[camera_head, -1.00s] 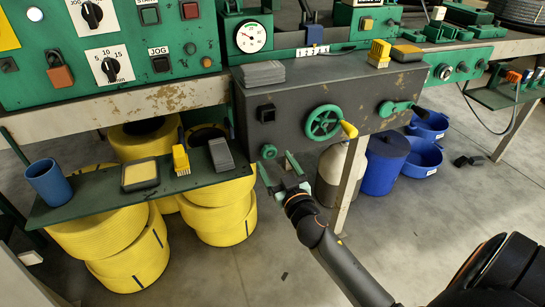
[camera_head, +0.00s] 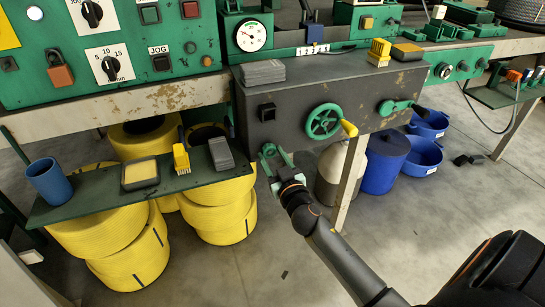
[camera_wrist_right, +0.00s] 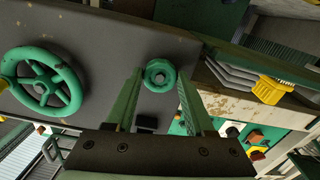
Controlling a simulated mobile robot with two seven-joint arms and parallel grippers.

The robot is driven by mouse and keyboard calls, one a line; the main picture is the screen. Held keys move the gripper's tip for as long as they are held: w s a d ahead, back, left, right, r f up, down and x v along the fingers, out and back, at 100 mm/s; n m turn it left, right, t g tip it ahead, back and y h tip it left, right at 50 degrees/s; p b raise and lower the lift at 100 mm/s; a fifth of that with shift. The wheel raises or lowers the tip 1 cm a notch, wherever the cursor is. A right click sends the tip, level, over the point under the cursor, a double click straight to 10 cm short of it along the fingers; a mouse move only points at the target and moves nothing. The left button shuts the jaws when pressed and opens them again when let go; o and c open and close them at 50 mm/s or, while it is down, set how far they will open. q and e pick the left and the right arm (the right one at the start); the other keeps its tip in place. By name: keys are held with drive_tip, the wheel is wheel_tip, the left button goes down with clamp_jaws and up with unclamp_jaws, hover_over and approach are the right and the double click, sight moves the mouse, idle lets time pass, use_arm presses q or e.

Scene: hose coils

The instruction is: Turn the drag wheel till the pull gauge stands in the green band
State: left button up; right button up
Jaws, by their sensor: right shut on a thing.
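The small green wheel (camera_head: 269,149) sits low on the left of the dark machine box's front. In the right wrist view the small green wheel (camera_wrist_right: 158,73) lies between my right gripper's fingers. My right gripper (camera_head: 272,160) is shut on it. The round white pull gauge (camera_head: 251,36) is in the green housing above the box; its needle points to the left side, but its exact reading is too small to tell. My left gripper is not in view.
A larger green handwheel (camera_head: 323,122) with a yellow handle is to the right on the same box (camera_head: 300,95). A green shelf (camera_head: 110,193) with a blue cup (camera_head: 46,180) juts out at left, above yellow hose coils (camera_head: 130,265).

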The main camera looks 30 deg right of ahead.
clamp_jaws()
drive_tip(key=shift+n, duration=0.3)
